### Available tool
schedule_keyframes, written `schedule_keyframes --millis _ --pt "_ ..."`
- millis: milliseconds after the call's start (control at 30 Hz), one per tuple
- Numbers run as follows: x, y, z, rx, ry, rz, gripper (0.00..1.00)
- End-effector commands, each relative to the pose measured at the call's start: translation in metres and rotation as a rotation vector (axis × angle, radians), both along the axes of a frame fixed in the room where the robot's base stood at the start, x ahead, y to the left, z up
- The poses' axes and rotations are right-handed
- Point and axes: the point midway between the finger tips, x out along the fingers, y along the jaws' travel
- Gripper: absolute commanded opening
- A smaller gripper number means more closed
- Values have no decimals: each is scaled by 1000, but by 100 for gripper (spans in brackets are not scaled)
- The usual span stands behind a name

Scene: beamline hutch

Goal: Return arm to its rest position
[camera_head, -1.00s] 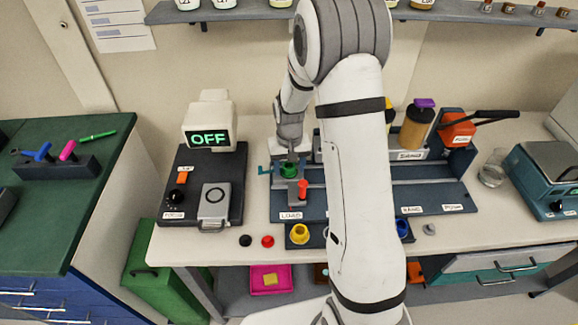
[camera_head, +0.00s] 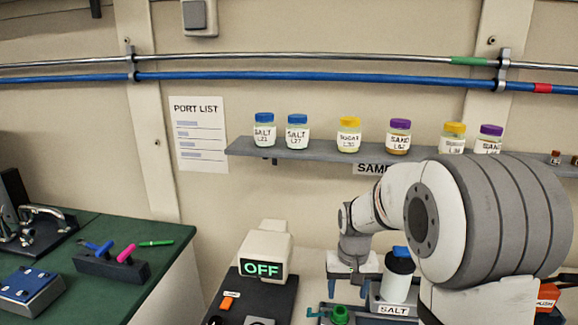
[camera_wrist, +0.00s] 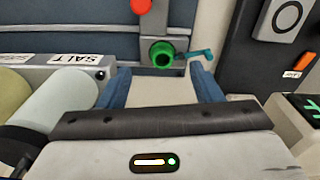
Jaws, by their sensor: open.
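My gripper (camera_head: 354,286) hangs pointing down at the end of my arm, above and behind the green fitting (camera_head: 340,315) on the bench in the head view. In the wrist view my gripper (camera_wrist: 160,86) shows two blue fingers spread apart with nothing between them. The green fitting (camera_wrist: 163,55) with its teal handle lies beyond the fingertips there, apart from them. My arm's large grey and white joint fills the lower right of the head view and hides part of the bench.
A white cylinder (camera_head: 398,282) stands beside my gripper at the SALT label. The OFF display (camera_head: 263,268) is to the left. A shelf (camera_head: 310,153) with several jars runs behind and above my gripper. A green-topped cabinet (camera_head: 150,262) stands at the left.

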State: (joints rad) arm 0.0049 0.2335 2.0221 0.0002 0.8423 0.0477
Motion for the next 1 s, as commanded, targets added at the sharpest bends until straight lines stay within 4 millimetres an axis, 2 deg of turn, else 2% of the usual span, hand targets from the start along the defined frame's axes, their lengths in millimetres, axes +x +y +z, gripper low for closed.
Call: schedule_keyframes --millis 33,100,400,600,700,833,1000 --pt "-13 0 16 0 -22 4 59" --pt "-31 0 31 -1 -44 8 59" --pt "-112 1 78 -5 -138 30 59" --pt "-165 1 91 -8 -197 43 59" --pt "-186 1 93 -10 -220 48 59" --pt "-203 2 93 -11 -240 53 59" --pt "-211 2 92 -11 -247 56 59"
